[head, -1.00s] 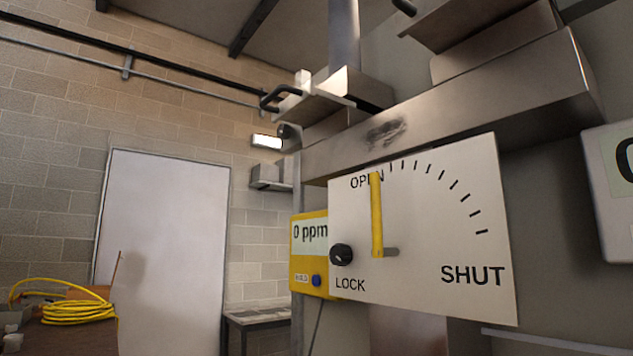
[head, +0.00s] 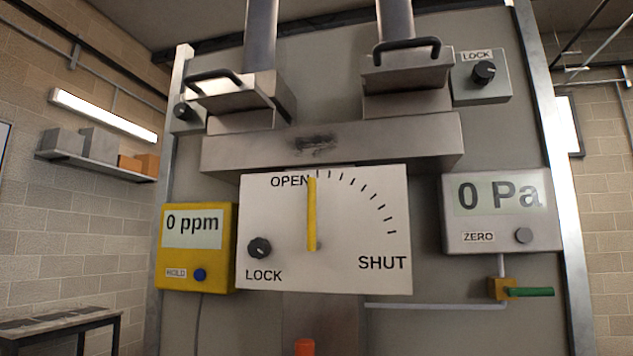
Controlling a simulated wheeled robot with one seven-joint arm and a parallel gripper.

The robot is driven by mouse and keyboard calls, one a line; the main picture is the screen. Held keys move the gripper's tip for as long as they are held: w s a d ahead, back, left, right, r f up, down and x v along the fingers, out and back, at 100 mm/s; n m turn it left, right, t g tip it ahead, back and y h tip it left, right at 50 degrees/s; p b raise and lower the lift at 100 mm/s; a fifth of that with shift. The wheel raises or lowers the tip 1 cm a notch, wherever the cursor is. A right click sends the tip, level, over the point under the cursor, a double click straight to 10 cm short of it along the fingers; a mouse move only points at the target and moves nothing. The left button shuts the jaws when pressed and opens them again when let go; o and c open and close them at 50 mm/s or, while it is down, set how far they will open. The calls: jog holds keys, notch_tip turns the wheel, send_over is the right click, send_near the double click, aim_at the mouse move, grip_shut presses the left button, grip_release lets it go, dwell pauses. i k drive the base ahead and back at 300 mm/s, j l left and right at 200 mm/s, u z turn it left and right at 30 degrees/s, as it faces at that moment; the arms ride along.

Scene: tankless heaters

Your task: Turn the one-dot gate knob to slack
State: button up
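Two metal slide gates with dark bar handles sit under two flue pipes, a left gate (head: 232,88) and a right gate (head: 407,72). A black knob (head: 485,72) on a grey box marked LOCK is beside the right gate. Another black knob (head: 183,111) is beside the left gate, partly hidden by it. I cannot make out any dots on either, nor the word slack. A third black knob (head: 260,248) marked LOCK is on the white dial plate (head: 350,270), whose yellow lever (head: 311,215) points up near OPEN. My gripper is not in view.
A yellow meter (head: 197,270) reads 0 ppm at left. A grey meter (head: 500,225) reads 0 Pa at right, above a green-handled valve (head: 530,292). A shelf (head: 95,165) and a table (head: 60,325) are at the left.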

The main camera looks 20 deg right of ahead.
aim_at(182, 111)
jog(key=i+j, duration=0.1)
jog(key=j, duration=0.3)
jog(key=i+j, duration=0.1)
jog(key=j, duration=0.3)
jog(key=i+j+u, duration=0.1)
jog(key=j, duration=0.35)
